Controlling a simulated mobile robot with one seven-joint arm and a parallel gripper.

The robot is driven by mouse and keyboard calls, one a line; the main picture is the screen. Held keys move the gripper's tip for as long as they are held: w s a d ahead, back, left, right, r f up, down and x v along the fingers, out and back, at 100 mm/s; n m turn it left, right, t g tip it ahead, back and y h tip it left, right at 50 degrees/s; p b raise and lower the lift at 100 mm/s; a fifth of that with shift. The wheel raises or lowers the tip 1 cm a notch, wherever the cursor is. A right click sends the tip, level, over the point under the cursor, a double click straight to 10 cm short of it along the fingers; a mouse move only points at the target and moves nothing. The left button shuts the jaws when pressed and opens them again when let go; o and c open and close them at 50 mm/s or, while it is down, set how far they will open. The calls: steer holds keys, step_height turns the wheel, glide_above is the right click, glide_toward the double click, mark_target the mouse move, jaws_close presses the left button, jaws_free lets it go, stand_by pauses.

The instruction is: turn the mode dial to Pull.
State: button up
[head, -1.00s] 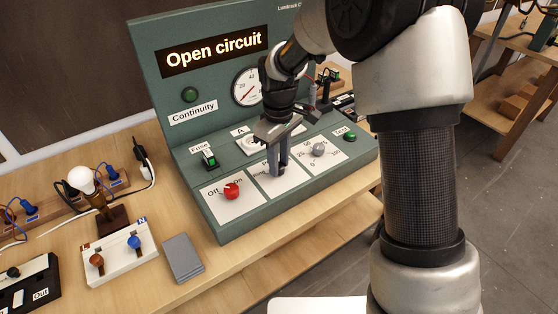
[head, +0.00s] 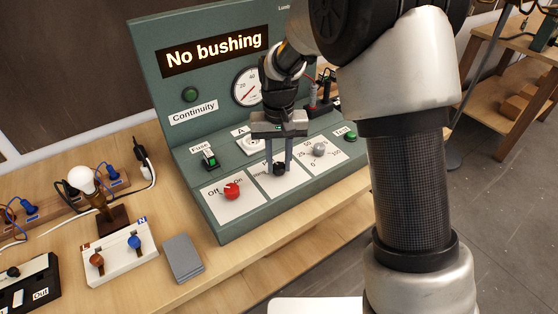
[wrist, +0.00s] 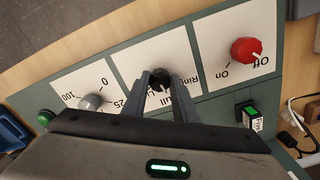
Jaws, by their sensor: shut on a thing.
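The mode dial (head: 280,169) is a black knob on the middle white plate of the green test panel. It also shows in the wrist view (wrist: 160,80), with a pale pointer mark on the side towards the lettering ending "ull". The fingers partly cover the labels; "Ring" is partly readable beside one finger. My gripper (head: 279,166) reaches down from above with one finger on each side of the dial, shut on it. In the wrist view the fingertips (wrist: 161,79) flank the knob. The display (head: 215,51) reads "No bushing".
A red Off/On knob (head: 232,191) is left of the dial and a grey numbered knob (head: 319,149) is right. A green Test button (head: 349,135) and a Fuse switch (head: 209,158) stand nearby. A lamp bulb (head: 82,178) is at the left.

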mark_target(279, 165)
steer(key=shift+m, duration=0.8)
steer(key=o, duration=1.1)
steer(key=shift+c, duration=0.2)
steer(key=shift+r, duration=0.1)
step_height(279, 165, up, 17)
steer(key=p, duration=0.1)
steer(key=shift+r, duration=0.15)
